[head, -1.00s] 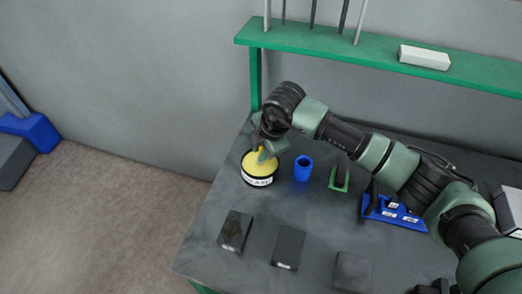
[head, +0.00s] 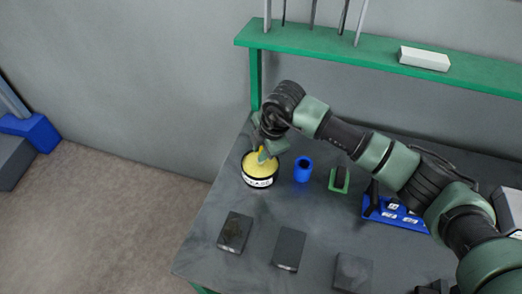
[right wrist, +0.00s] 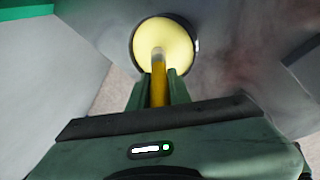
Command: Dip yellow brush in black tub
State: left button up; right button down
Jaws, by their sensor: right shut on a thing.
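The black tub (head: 247,180) stands at the left back of the dark bench, with a white label on its side and a yellow filling. It also shows in the right wrist view (right wrist: 196,45). My right gripper (head: 263,155) is above the tub, pointing down, shut on the yellow brush (right wrist: 158,92). The brush's grey lower end points into the tub over the yellow filling. Its tip seems to meet the filling, but I cannot tell how deep it is. In the head view the gripper hides most of the brush. My left gripper is not in view.
A blue cup (head: 303,173) stands just right of the tub. Beyond it are a green holder (head: 339,185) and a blue rack (head: 408,218). Several dark blocks (head: 289,248) lie along the front. A green shelf (head: 330,52) with a white block (head: 424,58) runs above the bench's back.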

jog(key=shift+r+p, duration=1.4)
jog(key=shift+r, duration=1.9)
